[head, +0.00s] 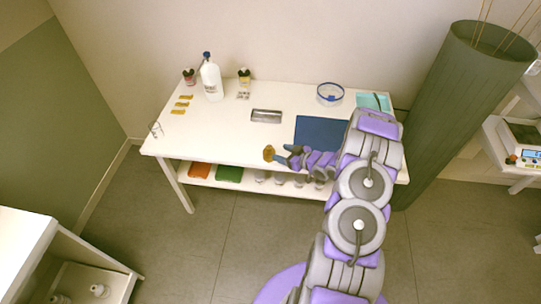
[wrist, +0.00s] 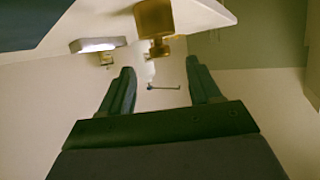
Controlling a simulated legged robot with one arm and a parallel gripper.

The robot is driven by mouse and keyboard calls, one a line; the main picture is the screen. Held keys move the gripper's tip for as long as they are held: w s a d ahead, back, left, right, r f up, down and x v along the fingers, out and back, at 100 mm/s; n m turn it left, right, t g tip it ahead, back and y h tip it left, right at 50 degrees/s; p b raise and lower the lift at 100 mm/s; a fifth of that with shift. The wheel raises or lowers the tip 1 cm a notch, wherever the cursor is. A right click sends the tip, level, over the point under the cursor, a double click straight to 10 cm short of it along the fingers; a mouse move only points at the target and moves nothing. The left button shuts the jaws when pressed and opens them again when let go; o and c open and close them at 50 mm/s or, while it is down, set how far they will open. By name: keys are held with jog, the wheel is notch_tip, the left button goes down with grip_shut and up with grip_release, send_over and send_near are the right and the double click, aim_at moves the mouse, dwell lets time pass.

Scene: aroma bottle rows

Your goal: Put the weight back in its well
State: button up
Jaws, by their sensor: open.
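The brass weight (head: 268,153) is near the front edge of the white table. It also shows at the top of the wrist view (wrist: 155,18), with its narrower knob pointing down in that picture. My gripper (head: 283,155) is just right of the weight. In the wrist view my gripper (wrist: 162,75) is open, its two dark fingers apart with nothing held between them. The weight appears beyond the fingertips. A grey metal block (head: 266,116) lies farther back on the table and shows in the wrist view (wrist: 98,44). I cannot make out a well in it.
A dark blue mat (head: 322,133) lies beside my arm. A round dish (head: 330,94) and a teal tray (head: 372,102) are at the back right. A white bottle (head: 211,82) and small dark jars stand at the back left. The left-middle tabletop (head: 208,133) is clear.

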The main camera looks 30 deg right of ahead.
aim_at(272, 150)
jog(key=w+a, duration=0.1)
jog(key=w+a+f, duration=0.1)
jog(key=shift+w, duration=0.3)
jog(key=w, duration=0.1)
jog(key=w+f+b, duration=0.1)
jog(key=w, duration=0.1)
jog(key=shift+w+a+f+b, duration=0.1)
jog(key=shift+w+f+b, duration=0.05)
jog(key=shift+f+b, duration=0.25)
jog(key=shift+w+a+f, duration=0.15)
jog(key=shift+w+a, duration=0.1)
jog(key=shift+w, duration=0.25)
jog(key=shift+a+f, duration=0.1)
jog(key=shift+a, duration=0.25)
